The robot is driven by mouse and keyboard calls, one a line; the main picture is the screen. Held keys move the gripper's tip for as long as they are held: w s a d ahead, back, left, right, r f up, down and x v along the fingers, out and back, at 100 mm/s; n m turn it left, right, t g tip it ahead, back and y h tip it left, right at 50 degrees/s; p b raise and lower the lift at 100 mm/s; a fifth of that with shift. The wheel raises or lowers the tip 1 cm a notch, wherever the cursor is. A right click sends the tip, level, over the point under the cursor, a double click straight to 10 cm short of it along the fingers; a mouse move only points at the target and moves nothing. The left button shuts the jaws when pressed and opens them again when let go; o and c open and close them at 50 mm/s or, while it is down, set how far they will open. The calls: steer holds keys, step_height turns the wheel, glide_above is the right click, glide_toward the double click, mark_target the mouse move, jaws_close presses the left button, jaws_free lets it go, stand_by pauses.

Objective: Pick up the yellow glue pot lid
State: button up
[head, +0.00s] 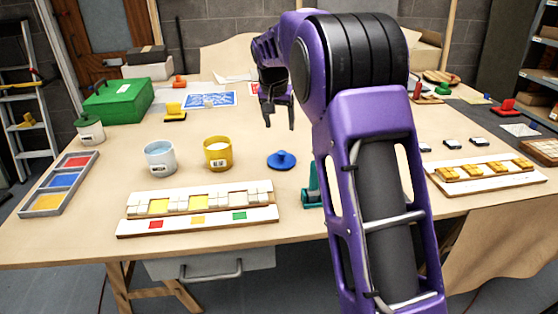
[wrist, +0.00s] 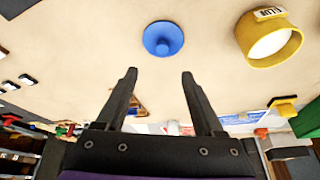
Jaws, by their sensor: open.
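The yellow glue pot (head: 218,153) stands open on the table with white glue inside; it also shows at the upper right of the wrist view (wrist: 248,42). A blue round lid with a knob (head: 281,160) lies flat to its right, knob up. In the wrist view the blue lid (wrist: 163,39) sits just beyond my fingertips. I see no lid that is clearly yellow; a yellow block-like tool on a dark base (head: 174,110) stands farther back. My gripper (head: 279,125) is open and empty, above the table behind the blue lid. Its two fingers (wrist: 159,73) are apart in the wrist view.
A white pot (head: 160,158) stands left of the yellow pot. A tile panel (head: 200,204) lies in front, and a teal tool (head: 312,192) stands beside it. A green box (head: 117,102) is at the back left. Bare table surrounds the blue lid.

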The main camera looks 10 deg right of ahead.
mark_target(282, 152)
steer(key=x, duration=0.9)
steer(key=b+x, duration=0.1)
steer(key=x, duration=0.4)
steer(key=shift+w+a+r, duration=0.1)
steer(key=shift+w+a, duration=0.15)
jaws_close()
